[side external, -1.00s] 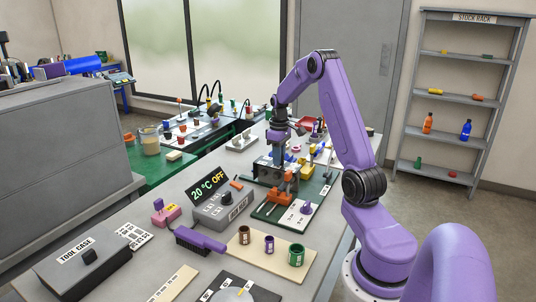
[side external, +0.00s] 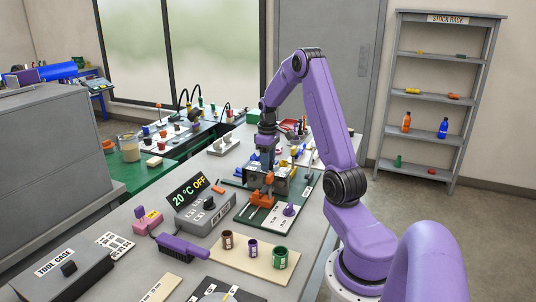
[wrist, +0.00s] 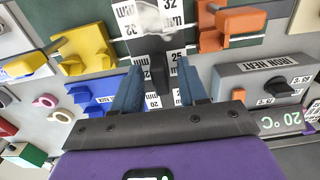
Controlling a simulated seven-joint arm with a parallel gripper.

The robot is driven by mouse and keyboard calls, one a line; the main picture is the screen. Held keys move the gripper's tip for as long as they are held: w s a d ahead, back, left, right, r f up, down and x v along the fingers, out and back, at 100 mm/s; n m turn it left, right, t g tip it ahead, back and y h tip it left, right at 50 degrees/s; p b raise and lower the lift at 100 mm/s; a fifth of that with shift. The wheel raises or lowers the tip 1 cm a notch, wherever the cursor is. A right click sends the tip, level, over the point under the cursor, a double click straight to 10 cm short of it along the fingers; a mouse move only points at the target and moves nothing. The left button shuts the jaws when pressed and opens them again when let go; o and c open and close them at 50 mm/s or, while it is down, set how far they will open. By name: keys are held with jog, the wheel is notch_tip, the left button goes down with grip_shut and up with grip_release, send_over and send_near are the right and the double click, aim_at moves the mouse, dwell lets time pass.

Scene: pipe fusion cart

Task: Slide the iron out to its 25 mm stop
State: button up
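In the wrist view the iron (wrist: 152,20) is a shiny grey plate at the top centre, with a dark handle (wrist: 158,76) pointing down towards me. My gripper (wrist: 161,68) has its two blue fingers apart, one on each side of the handle, with gaps visible on both sides. White labels reading 32, 25 and 20 mm lie around the iron and handle; the 25 mm label (wrist: 178,56) is beside the handle. In the side view my gripper (side external: 267,165) is low over the green fusion board, where the arm and clamps largely hide the iron.
An orange clamp (wrist: 222,30) is right of the iron and a yellow clamp (wrist: 88,52) left, both on pale rails. The grey iron heat box (wrist: 262,80) is at right, its display (side external: 187,190) reading 20 °C OFF. A blue part (wrist: 98,94) lies left of the fingers.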

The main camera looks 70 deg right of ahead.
notch_tip(320, 180, up, 17)
jog(key=shift+r, duration=0.2)
dwell(0.3)
dwell(0.4)
jog(key=a+f+n, duration=0.2)
jog(key=a+n, duration=0.1)
jog(key=a, duration=1.1)
jog(key=a+f+n, duration=0.2)
jog(key=a+n, duration=0.1)
jog(key=a, duration=1.2)
jog(key=s+a+f+n, duration=0.3)
jog(key=s+a, duration=0.2)
jog(key=s, duration=0.6)
jog(key=s+a+f+n, duration=0.3)
jog(key=s+a, duration=0.3)
jog(key=s, duration=0.4)
jog(key=shift+s+a+f+n, duration=0.15)
jog(key=shift+s+f+n, duration=0.05)
jog(key=shift+s+n, duration=0.15)
